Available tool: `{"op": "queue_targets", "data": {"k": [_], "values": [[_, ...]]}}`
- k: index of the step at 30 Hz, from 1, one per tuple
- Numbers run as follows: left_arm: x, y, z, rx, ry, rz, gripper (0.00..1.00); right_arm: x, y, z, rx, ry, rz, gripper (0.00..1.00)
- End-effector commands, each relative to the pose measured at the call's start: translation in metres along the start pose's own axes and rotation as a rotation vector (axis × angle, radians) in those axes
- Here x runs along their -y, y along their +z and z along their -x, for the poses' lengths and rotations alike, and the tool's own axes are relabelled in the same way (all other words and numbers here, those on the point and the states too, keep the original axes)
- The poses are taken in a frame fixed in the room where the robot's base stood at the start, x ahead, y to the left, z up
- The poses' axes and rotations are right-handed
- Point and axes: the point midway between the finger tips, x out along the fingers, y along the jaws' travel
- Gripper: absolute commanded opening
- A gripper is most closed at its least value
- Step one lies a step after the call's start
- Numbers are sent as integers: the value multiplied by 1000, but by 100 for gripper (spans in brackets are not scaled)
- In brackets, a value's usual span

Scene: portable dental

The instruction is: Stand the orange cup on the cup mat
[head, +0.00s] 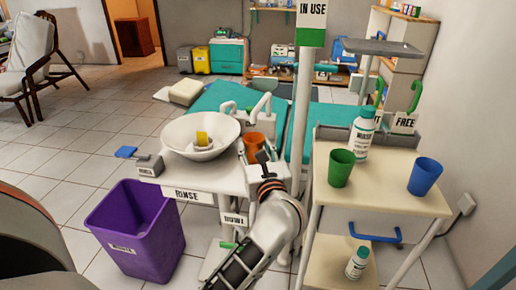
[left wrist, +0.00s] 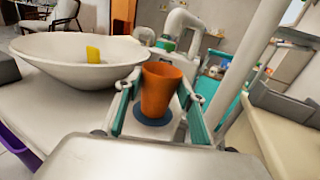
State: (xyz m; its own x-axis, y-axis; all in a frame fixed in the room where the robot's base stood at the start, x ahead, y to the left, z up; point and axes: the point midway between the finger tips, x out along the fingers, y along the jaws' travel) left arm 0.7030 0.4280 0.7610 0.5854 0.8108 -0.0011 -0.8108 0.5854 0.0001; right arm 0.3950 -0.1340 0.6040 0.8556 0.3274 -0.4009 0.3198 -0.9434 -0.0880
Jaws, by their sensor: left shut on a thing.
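The orange cup (head: 252,143) is upright at the right end of the rinse counter, beside the white basin. It also shows large in the left wrist view (left wrist: 161,92). My left gripper (head: 257,154) reaches in from the front and is shut on the cup, with one teal finger on each side of it. The blue round cup mat (left wrist: 153,117) shows under the cup's base in the left wrist view. Whether the base touches the mat or hangs just above it I cannot tell. In the head view the mat is hidden behind my gripper. My right gripper is not in view.
The basin (head: 184,137) holds a yellow object, close left of the cup. A white faucet (left wrist: 186,30) stands behind it. A pole (head: 304,100) rises to the right. The side cart (head: 400,190) carries a green cup, a blue cup and a bottle. A purple bin (head: 137,230) stands front left.

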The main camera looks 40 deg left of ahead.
Motion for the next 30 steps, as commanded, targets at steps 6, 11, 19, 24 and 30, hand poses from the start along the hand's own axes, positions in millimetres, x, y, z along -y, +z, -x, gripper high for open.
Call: {"op": "queue_targets", "data": {"k": [6, 11, 19, 24, 30], "values": [[0, -5, 0, -1, 0, -1, 26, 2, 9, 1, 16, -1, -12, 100], [0, -3, 0, 0, 0, 1, 46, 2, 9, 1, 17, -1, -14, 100], [0, 3, 0, 2, 0, 3, 46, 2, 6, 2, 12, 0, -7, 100], [0, 3, 22, -2, -1, 4, 46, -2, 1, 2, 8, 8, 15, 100], [1, 3, 64, -2, -2, 5, 46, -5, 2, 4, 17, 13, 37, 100]]}}
